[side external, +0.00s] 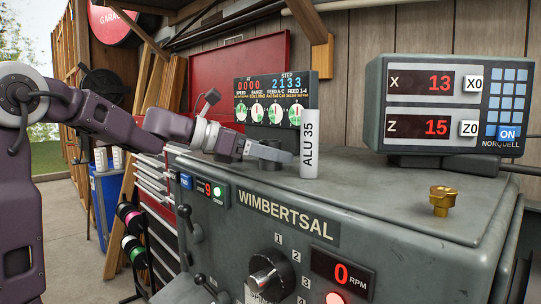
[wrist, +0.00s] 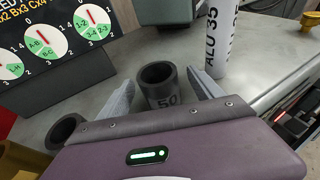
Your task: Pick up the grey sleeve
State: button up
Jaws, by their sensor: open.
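A dark grey hollow sleeve marked "50" (wrist: 162,97) stands upright on the machine top in the wrist view, with its open end up. My gripper (wrist: 160,80) is open, with one pale finger on each side of this sleeve. I cannot tell whether either finger touches it. In the side view my gripper (side external: 258,150) is low over the machine top, and a dark grey sleeve (side external: 271,163) shows at its fingertips, partly hidden by them. A second dark hollow cylinder (wrist: 66,130) stands to the left in the wrist view, partly hidden by my gripper body.
A white cylinder marked "ALU 35" (side external: 309,145) stands close to the right of my gripper. A brass fitting (side external: 442,200) and a readout box (side external: 450,105) are farther right. A dial panel (side external: 270,102) stands behind. A brass-coloured part (wrist: 18,158) is at the wrist view's lower left.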

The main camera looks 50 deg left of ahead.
grip_shut()
jog(key=shift+r, duration=0.1)
notch_tip(320, 180, up, 10)
dwell(0.5)
